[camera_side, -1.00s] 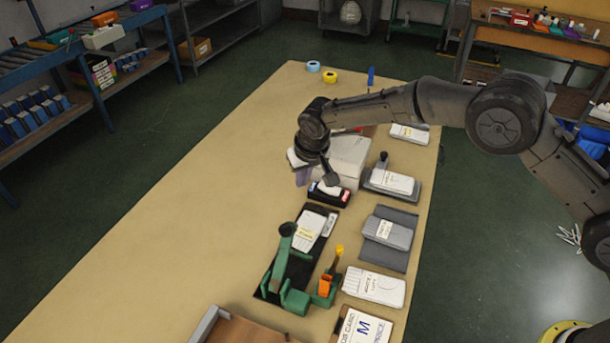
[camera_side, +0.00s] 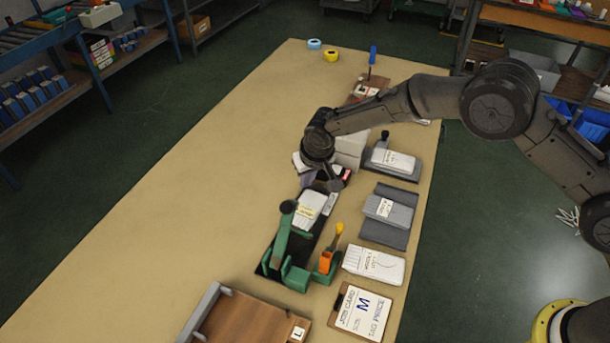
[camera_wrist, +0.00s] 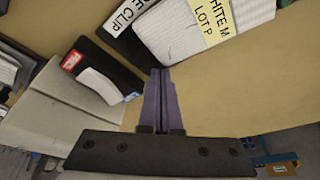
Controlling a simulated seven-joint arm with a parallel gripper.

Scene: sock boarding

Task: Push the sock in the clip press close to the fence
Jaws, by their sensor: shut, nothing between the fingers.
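The clip press (camera_side: 283,240) is a green tool on a dark base near the middle of the table. A white sock (camera_side: 311,204) with a yellow label lies flat on the base's far part. In the wrist view the sock (camera_wrist: 170,35) shows at the top, beside a white "CLIP" label plate (camera_wrist: 122,12). My gripper (camera_side: 308,182) is just beyond the far end of the press, low over the table. Its purple fingers (camera_wrist: 160,75) are shut and empty, with a small gap to the sock in the wrist view. I cannot pick out the fence clearly.
A black pad with a red and blue tag (camera_wrist: 100,75) lies close by my fingers. White boxes (camera_side: 349,147) stand behind. A brown tray (camera_side: 245,322) and a clipboard (camera_side: 362,311) are nearer. The table's left is clear.

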